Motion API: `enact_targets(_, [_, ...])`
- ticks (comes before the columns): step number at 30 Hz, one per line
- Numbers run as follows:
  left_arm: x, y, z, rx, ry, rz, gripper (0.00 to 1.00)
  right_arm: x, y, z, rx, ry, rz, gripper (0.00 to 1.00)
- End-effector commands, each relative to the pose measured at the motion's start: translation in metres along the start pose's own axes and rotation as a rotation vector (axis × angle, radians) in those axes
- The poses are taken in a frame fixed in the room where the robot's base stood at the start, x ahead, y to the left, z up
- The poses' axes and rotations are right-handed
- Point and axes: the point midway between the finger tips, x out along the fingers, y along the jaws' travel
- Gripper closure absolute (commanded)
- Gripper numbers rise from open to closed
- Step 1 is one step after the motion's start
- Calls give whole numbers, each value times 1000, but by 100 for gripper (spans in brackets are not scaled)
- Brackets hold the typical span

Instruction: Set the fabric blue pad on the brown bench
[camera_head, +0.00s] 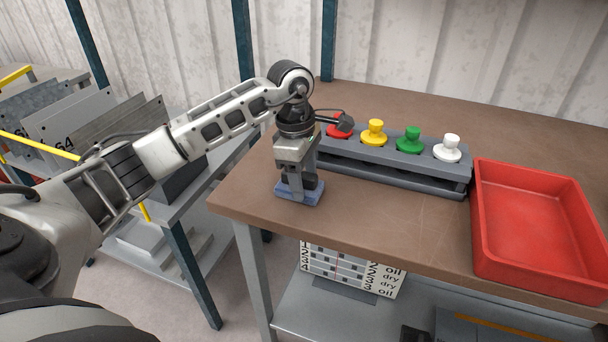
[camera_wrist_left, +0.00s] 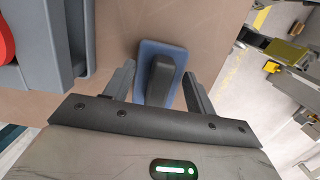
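The blue pad (camera_head: 313,194) lies flat on the brown bench (camera_head: 370,222) near its left front corner. In the left wrist view the pad (camera_wrist_left: 148,94) has a dark grip block (camera_wrist_left: 160,78) on top. My left gripper (camera_head: 298,182) is right over the pad, pointing down. In the left wrist view my left gripper (camera_wrist_left: 158,88) has its two fingers apart, one on each side of the dark block, with gaps visible between. The gripper hides part of the pad in the head view. My right gripper is not in view.
A grey rack (camera_head: 395,166) with red, yellow, green and white knobs stands behind the pad. A red tray (camera_head: 535,275) sits on the bench at the right. The bench middle front is clear. A grey rack with metal plates (camera_head: 75,125) stands at the left.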

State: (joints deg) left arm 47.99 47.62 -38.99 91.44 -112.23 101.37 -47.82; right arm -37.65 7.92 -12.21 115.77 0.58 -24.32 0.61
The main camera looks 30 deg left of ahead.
Motion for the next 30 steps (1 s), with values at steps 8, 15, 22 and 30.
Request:
enact_targets(8, [-1,0,0,0,0,0,24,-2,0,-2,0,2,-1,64])
enact_targets(15, [-15,2,0,0,-1,6,24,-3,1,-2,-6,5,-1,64])
enact_targets(22, [-63,1,0,0,-2,7,24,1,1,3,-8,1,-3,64])
enact_targets(30, [-112,1,0,-1,0,4,24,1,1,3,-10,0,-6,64])
